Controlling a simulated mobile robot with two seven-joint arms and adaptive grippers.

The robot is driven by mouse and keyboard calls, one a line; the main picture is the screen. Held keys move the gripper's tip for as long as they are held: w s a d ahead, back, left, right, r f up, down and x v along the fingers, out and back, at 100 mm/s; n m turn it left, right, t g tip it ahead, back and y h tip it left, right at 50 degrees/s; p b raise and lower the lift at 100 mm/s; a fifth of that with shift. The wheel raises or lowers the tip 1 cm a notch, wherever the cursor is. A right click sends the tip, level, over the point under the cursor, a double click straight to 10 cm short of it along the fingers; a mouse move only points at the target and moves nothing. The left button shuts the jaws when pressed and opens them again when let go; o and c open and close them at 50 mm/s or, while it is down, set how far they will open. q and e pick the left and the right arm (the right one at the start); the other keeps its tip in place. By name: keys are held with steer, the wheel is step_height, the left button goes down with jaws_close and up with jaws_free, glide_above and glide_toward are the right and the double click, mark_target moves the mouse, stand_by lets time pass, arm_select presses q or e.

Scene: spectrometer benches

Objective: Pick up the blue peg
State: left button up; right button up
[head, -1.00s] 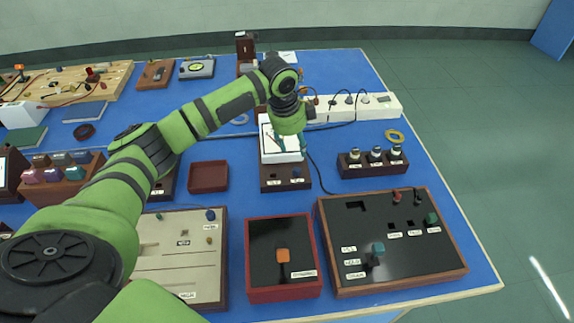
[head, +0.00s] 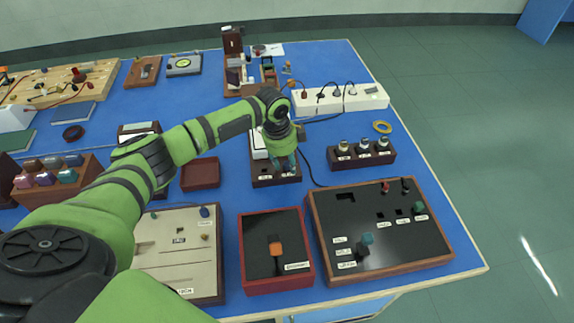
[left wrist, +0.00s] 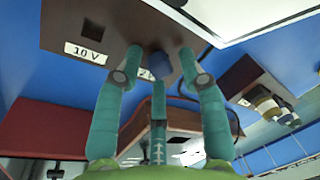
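The blue peg (left wrist: 158,65) stands in a small dark brown board (left wrist: 110,25), beside an empty square hole with a "10 V" label. My left gripper (head: 284,165) points down over this board (head: 262,181) in the head view and hides the peg there. In the left wrist view, the teal fingers of my left gripper (left wrist: 160,62) are spread apart, with the peg between their tips. A gap shows on the left side of the peg; contact on the right side is unclear. My right gripper is not in view.
A white-topped block (head: 258,144) stands just behind the board. A dark block with several round posts (head: 362,154) is to the right. A red tray (head: 200,173) is at left. Panels with an orange knob (head: 276,249) and a teal knob (head: 367,239) lie in front.

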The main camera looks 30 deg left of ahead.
arm_select(q)
steer(key=c, duration=0.4)
